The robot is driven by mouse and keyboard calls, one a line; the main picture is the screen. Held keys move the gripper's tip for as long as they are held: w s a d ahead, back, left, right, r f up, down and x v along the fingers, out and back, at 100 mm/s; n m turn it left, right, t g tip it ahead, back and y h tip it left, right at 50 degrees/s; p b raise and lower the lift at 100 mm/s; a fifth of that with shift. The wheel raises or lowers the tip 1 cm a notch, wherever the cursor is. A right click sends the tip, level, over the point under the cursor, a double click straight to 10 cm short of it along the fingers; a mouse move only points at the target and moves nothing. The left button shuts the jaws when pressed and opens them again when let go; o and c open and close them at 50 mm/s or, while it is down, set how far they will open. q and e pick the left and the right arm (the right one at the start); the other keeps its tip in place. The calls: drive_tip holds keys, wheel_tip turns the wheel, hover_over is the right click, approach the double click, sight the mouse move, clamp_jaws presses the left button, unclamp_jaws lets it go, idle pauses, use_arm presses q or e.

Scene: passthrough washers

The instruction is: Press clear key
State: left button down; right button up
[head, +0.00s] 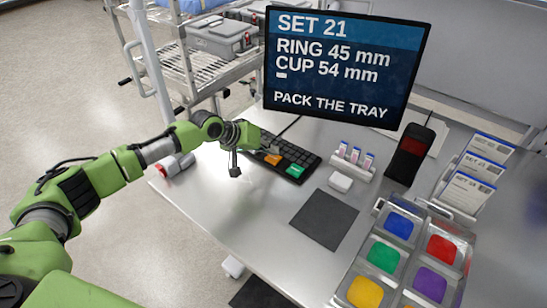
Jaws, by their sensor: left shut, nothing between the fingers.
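A black keyboard (306,159) lies on the white table below the monitor. It has an orange key (272,159) and a green key (294,170); their labels are too small to read, so I cannot tell which is the clear key. My left gripper (271,150) is shut and empty over the keyboard's left end, close to the orange key. I cannot tell whether it touches a key. The gripper hides part of the keyboard's left end. The monitor (341,62) reads SET 21, RING 45 mm, CUP 54 mm, PACK THE TRAY. My right gripper is out of view.
Right of the keyboard stand a rack of small vials (353,159) and a dark handheld device (409,154). A dark mat (324,219) lies in front. A metal tray (397,264) with coloured pads is at right. A wire cart (205,68) stands behind left.

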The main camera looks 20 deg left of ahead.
sight(271, 158)
use_arm(q)
drive_tip(key=shift+f, duration=0.25)
drive_tip(key=shift+f, duration=0.5)
idle(0.6)
idle(0.3)
drive_tip(key=shift+r+p, duration=0.7)
drive_tip(key=shift+r, duration=0.2)
drive_tip(key=shift+r, duration=0.1)
wheel_tip(271, 158, up, 5)
drive_tip(key=p, duration=0.4)
drive_tip(key=shift+p, duration=0.4)
